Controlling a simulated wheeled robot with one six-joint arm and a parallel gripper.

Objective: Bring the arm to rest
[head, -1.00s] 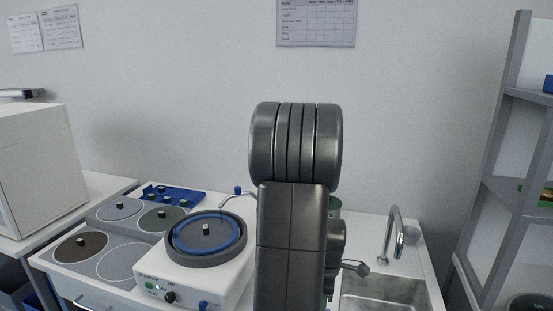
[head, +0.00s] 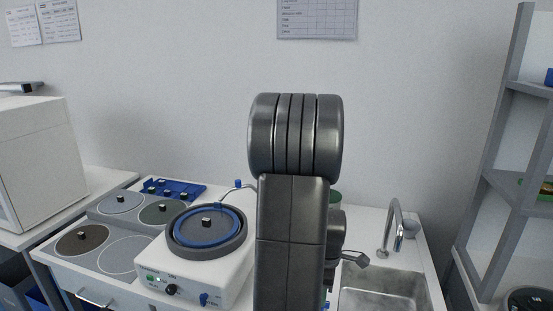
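My own dark grey arm stands upright in the middle of the head view, its thick rounded joint at the top and a straight link below. It hides part of the bench behind it. My gripper cannot be made out; a small dark part shows at the right of the arm, but I cannot tell what it is.
Left of my arm is a polishing machine (head: 196,275) with a round blue-ringed wheel (head: 207,227). Discs (head: 126,254) and a blue sample tray (head: 173,188) lie further left. A sink (head: 380,298) with a tap (head: 394,222) is at right, then a grey shelf rack (head: 497,150).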

